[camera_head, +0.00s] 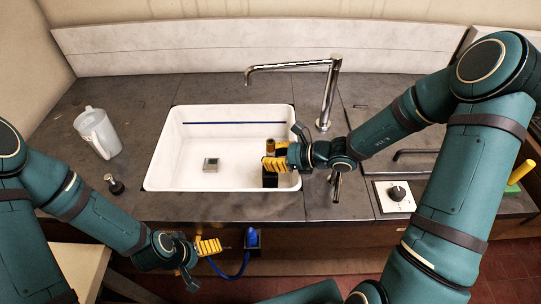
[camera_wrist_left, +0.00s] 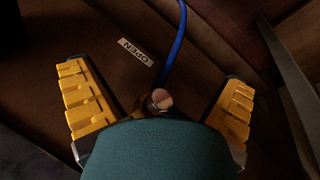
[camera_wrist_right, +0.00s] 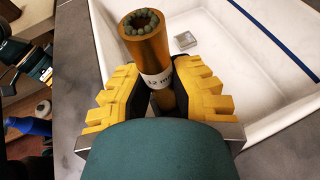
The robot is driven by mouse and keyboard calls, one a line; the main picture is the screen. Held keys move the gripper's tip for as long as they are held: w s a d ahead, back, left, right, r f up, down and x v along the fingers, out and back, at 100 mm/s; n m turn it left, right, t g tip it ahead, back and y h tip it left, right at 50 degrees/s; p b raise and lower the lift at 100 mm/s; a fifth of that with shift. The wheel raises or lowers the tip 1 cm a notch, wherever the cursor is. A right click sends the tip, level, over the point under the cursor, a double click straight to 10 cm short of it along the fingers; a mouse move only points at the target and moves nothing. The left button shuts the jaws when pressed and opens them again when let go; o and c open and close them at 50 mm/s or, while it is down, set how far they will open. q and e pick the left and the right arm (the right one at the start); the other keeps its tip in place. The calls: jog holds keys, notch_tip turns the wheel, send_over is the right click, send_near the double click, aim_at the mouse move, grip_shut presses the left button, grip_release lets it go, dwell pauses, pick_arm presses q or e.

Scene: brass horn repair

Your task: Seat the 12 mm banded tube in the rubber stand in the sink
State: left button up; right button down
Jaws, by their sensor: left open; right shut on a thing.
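The brass tube (camera_wrist_right: 152,50) has a white band whose print reads partly "12 m"; small green beads ring its open top end. My right gripper (camera_wrist_right: 160,90) is shut around the tube. In the head view the right gripper (camera_head: 276,164) is over the right side of the white sink (camera_head: 225,118), with the tube top (camera_head: 270,146) showing above its yellow fingers. A black block (camera_head: 269,181), likely the rubber stand, shows just below the fingers; whether the tube touches or enters it is hidden. My left gripper (camera_head: 205,247) is open and empty before the counter front; its wrist view (camera_wrist_left: 160,100) agrees.
The chrome faucet (camera_head: 328,90) stands behind right. A clear jug (camera_head: 98,133) stands left. A blue hose (camera_head: 238,270) hangs by the left gripper. A knob panel (camera_head: 398,197) is right of the sink.

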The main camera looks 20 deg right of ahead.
aim_at(271, 145)
jog(key=shift+w+r+p, duration=0.1)
jog(key=shift+r+p, duration=1.45)
jog(key=shift+r, duration=0.7)
pick_arm(q)
jog(key=shift+w+a+r+p, duration=0.1)
jog(key=shift+w+r+p, duration=0.2)
jog(key=shift+r, duration=0.6)
jog(key=shift+w+a+r+p, duration=0.15)
jog(key=shift+r+p, duration=0.25)
jog(key=shift+r, duration=0.55)
jog(key=shift+w+d+r+p, duration=0.1)
jog(key=shift+w+r+p, duration=0.25)
jog(key=shift+r, duration=0.55)
pick_arm(e)
jog(key=shift+r, duration=1.4)
pick_arm(q)
jog(key=shift+f+b, duration=0.3)
pick_arm(e)
jog(key=shift+f, duration=0.1)
